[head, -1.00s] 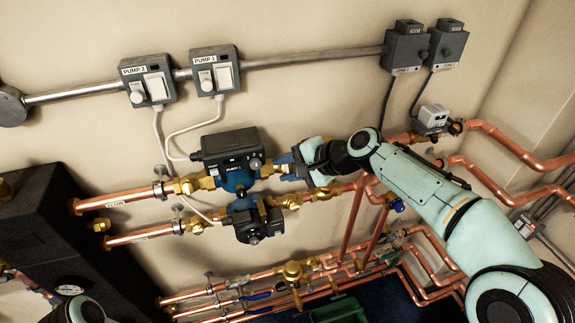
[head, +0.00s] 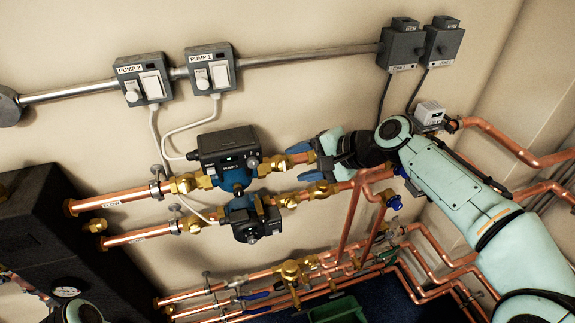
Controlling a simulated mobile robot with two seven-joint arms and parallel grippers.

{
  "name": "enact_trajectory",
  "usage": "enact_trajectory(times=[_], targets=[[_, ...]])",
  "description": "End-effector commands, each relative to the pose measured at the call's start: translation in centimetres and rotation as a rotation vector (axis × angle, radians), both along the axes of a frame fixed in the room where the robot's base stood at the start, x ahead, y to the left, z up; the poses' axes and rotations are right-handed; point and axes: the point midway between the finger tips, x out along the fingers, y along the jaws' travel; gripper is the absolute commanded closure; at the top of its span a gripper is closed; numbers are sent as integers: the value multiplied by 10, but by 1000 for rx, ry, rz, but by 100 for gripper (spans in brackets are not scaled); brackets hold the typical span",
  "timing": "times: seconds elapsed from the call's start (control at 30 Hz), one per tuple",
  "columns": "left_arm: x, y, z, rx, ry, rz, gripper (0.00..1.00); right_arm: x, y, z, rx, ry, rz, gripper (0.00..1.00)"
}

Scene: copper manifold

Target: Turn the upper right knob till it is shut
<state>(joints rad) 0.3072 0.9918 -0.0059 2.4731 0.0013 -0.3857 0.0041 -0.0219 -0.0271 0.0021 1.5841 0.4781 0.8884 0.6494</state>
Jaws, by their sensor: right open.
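The upper pump (head: 228,150) sits on the upper copper line with a small grey dial (head: 252,162) on its right face. To its right is a brass valve fitting (head: 274,164) on the upper line. I cannot make out a knob on that fitting; the right gripper may hide it. My right gripper (head: 304,163) is open, with blue fingers above and below the upper pipe, just right of the brass fitting. I cannot tell whether the fingers touch anything. My left gripper is out of view.
The lower pump (head: 245,220) and its brass fittings lie close below. Grey valve handles (head: 157,171) stand left of the pumps. Switch boxes (head: 210,72) and a conduit (head: 300,57) run above. More copper pipes (head: 262,277) cross below. The wall between conduit and pumps is mostly clear.

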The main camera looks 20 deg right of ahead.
Motion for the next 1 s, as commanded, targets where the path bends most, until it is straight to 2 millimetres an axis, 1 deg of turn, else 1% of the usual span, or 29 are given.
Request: enact_trajectory(times=[0.03,0.2,0.4,0.53,1.0], targets=[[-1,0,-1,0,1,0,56,-7,-8,8,0,-5,-3,44],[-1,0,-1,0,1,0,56,-26,-28,28,0,-3,-3,44],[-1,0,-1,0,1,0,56,-39,-40,41,0,-1,0,44],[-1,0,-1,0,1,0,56,-42,-42,44,1,-1,2,44],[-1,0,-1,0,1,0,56,-42,-42,44,1,-1,2,44]])
